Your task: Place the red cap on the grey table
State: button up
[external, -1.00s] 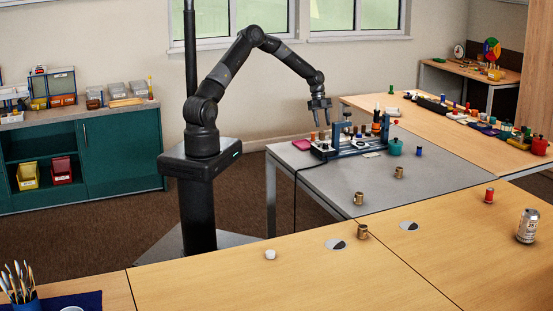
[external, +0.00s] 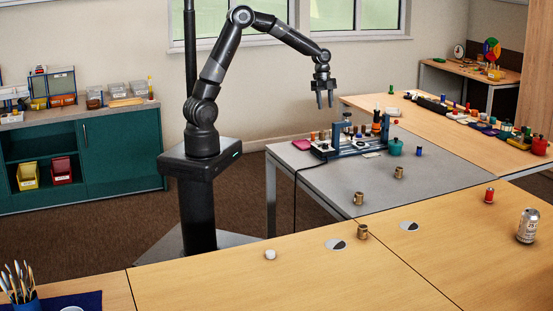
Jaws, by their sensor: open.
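The grey table (external: 330,195) stands in the middle, with a blue-framed rack (external: 350,148) of small parts on it. A small red cylinder (external: 489,195) stands upright on the wooden table at the right. Small reddish-brown pieces (external: 313,136) show at the rack's left end. Which of these, if any, is the red cap I cannot tell at this size. My gripper (external: 325,103) points down, open and empty, in the air above the rack's left end and apart from it.
A teal pot (external: 395,147) is beside the rack. A can (external: 527,226) stands at the right. The grey table's front left is clear.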

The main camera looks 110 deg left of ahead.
jog(key=s+d+r+n+y, duration=0.1)
jog(key=s+d+r, duration=0.1)
jog(key=d+r, duration=0.35)
jog(key=s+d+r+n+y, duration=0.1)
jog(key=d+r, duration=0.1)
jog(key=d, duration=0.7)
jog(key=s+d+r+n, duration=0.1)
jog(key=s+d+r, duration=0.1)
jog(key=d+r, duration=0.35)
jog(key=s+d+n+t, duration=0.3)
jog(key=s+d+n, duration=0.1)
jog(key=s+d, duration=1)
jog(key=shift+d+t+h, duration=0.3)
jog(key=shift+d+t, duration=0.1)
